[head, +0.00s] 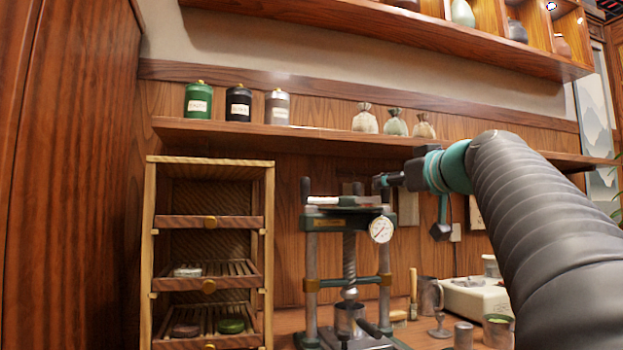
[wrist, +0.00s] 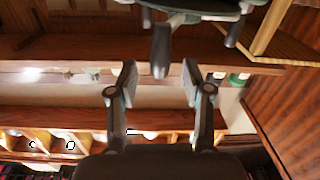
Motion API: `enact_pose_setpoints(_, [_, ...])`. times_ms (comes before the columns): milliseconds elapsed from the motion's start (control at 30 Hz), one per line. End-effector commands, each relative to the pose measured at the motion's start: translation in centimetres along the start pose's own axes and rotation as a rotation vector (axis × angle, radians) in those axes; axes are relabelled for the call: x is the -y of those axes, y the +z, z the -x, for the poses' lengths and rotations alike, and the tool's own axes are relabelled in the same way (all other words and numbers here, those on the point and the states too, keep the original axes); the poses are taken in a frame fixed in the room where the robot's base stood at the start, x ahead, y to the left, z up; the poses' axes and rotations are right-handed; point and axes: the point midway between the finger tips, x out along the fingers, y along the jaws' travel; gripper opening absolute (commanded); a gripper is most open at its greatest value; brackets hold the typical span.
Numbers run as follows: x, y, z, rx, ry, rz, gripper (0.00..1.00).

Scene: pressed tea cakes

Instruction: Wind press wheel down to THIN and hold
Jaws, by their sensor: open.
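The tea press (head: 348,268) stands on the counter, with a central screw and two side posts. Its wheel (head: 345,200) is seen nearly edge-on at the top. A round dial gauge (head: 381,229) is on its right side; its marks are too small to read. In the wrist view the wheel (wrist: 190,9) is at the top edge, with a dark handle (wrist: 160,52) lined up with the gap between my fingers. My gripper (wrist: 155,80) is open and empty. In the head view my gripper (head: 380,182) is at the wheel's right side. No THIN mark is readable.
A wooden drying rack (head: 208,220) with trays stands left of the press. A shelf (head: 340,140) with canisters and small bags runs behind. A brush (head: 413,294), metal cups and a white appliance (head: 474,297) crowd the counter at right.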

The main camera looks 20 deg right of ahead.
Motion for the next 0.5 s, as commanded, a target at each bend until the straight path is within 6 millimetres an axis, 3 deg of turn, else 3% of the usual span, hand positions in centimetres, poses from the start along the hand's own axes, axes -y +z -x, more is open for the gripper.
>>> enact_pose_setpoints(200, [0.1,-0.1,-2.7,0.000,-0.002,0.000,0.50])
enact_pose_setpoints(500, [0.0,0.0,-3.5,0.001,0.000,0.001,0.50])
